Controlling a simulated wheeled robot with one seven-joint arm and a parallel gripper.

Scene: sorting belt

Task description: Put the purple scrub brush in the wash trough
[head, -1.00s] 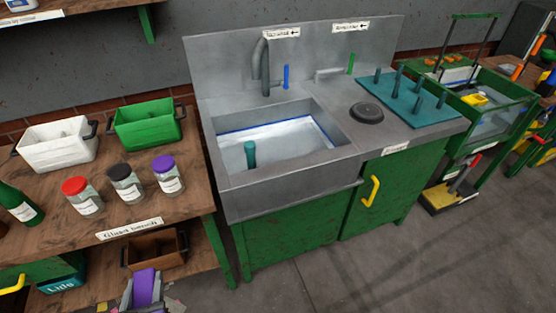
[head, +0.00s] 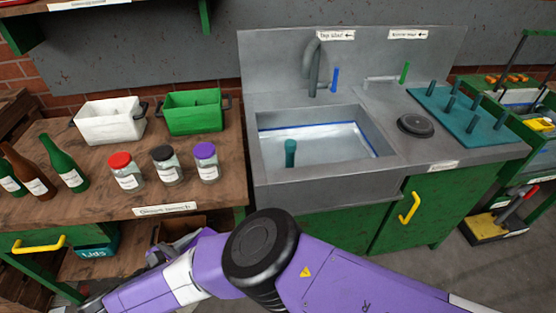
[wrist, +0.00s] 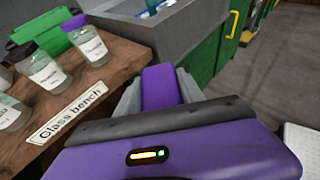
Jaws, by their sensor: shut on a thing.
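The wash trough (head: 322,184) is a grey metal sink set in the green counter, with water in it and a teal upright post or handle (head: 290,153) standing in the water. In the wrist view, my gripper (wrist: 158,92) has its grey fingers shut on the purple scrub brush (wrist: 161,87). Only a plain purple block of the brush shows between the fingers; its bristles are not visible. The trough's outer wall (wrist: 168,35) lies beyond the brush in that view. In the head view, my purple arm reaches low across the front, left of the trough; the brush is not clear there.
The wooden glass bench (head: 95,185) stands left of the trough with several lidded jars, bottles, a white bin (head: 110,122) and a green bin (head: 194,112). A tap (head: 313,65) rises behind the basin. A black disc (head: 415,124) and teal peg rack (head: 462,112) sit right.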

